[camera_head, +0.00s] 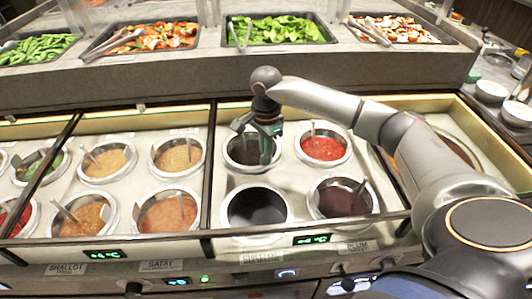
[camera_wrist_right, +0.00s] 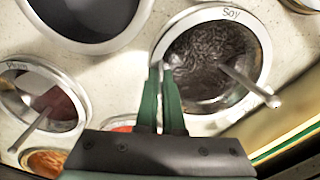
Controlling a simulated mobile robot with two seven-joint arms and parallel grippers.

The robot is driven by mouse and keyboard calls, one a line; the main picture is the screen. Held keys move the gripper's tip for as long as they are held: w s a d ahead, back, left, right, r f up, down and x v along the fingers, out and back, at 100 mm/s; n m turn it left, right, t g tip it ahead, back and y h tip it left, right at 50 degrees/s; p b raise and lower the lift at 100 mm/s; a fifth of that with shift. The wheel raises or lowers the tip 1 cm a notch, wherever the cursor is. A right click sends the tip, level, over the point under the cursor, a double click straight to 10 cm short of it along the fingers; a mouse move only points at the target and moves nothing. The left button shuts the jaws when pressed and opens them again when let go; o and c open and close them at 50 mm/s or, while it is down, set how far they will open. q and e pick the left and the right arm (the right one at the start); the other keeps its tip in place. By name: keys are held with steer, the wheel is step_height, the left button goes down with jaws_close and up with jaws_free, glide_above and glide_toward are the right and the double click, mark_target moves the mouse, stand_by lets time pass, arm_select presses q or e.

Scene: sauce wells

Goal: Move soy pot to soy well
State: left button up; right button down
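The soy pot (camera_wrist_right: 196,98), a round metal pot marked "Soy" with dark sauce and a ladle, is at the back left of the right-hand counter section in the head view (camera_head: 237,158). It appears to sit in or just over a well there; I cannot tell which. My right gripper (camera_wrist_right: 160,72) has its green fingers close together, one on each side of the pot's rim, apparently pinching it. It shows over the pot in the head view (camera_head: 262,135). In front is a dark, empty-looking well (camera_head: 257,207); its front label is unreadable. My left gripper is out of view.
A red sauce pot (camera_head: 323,149) stands right of the soy pot, and a plum pot (camera_head: 341,197) stands at front right. Several sauce pots with ladles fill the left section, beyond a dark divider (camera_head: 209,165). Food trays (camera_head: 275,30) line the raised shelf behind.

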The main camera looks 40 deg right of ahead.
steer(key=shift+f, duration=0.15)
stand_by(0.7)
steer(key=c, duration=1)
jaws_free()
steer(key=shift+o, duration=0.8)
steer(key=shift+s+f, duration=0.15)
steer(key=shift+f, duration=0.1)
steer(key=o, duration=0.5)
steer(key=shift+r, duration=0.1)
